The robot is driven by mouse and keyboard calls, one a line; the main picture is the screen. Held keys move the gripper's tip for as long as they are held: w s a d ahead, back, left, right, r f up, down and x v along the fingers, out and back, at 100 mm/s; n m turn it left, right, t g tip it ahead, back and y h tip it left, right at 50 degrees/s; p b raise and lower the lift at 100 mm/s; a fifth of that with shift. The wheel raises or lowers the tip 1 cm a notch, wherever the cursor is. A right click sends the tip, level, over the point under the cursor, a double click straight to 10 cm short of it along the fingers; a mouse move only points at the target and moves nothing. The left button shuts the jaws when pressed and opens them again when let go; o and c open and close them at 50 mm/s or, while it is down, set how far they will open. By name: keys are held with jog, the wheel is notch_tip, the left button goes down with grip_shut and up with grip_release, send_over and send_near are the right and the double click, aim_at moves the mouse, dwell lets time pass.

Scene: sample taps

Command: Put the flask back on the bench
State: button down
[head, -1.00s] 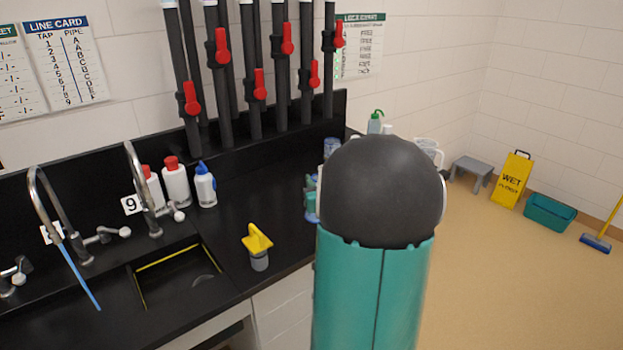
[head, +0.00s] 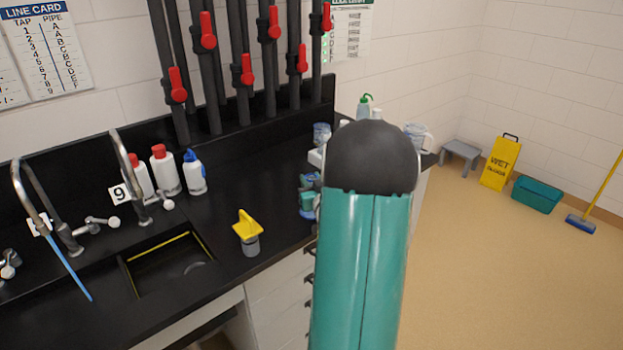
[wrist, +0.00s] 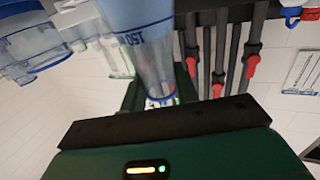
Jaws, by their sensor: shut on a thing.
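The flask (wrist: 150,50) is clear bluish glass or plastic with blue volume marks. In the wrist view it fills the top middle, its wide body at the top edge and its narrower part pointing down the picture. My gripper (wrist: 158,96) is shut on the flask's narrow part; the flask partly hides the jaws. In the head view, my dark-capped teal arm hides the flask, and only teal parts of my gripper (head: 310,195) show at its left edge. The black bench (head: 215,215) runs from lower left toward the back, with bare surface between the bottles and my arm.
A yellow-topped grey item (head: 247,235) stands beside the sink (head: 165,262). Several bottles (head: 165,172) stand behind. Glassware (wrist: 35,45) is near the flask in the wrist view. A wash bottle (head: 363,107) and jug (head: 418,137) stand at the bench's far end. Pipes with red handles rise behind.

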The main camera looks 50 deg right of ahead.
jog(key=shift+f, duration=0.15)
jog(key=c, duration=1.1)
grip_release()
jog(key=shift+o, duration=0.2)
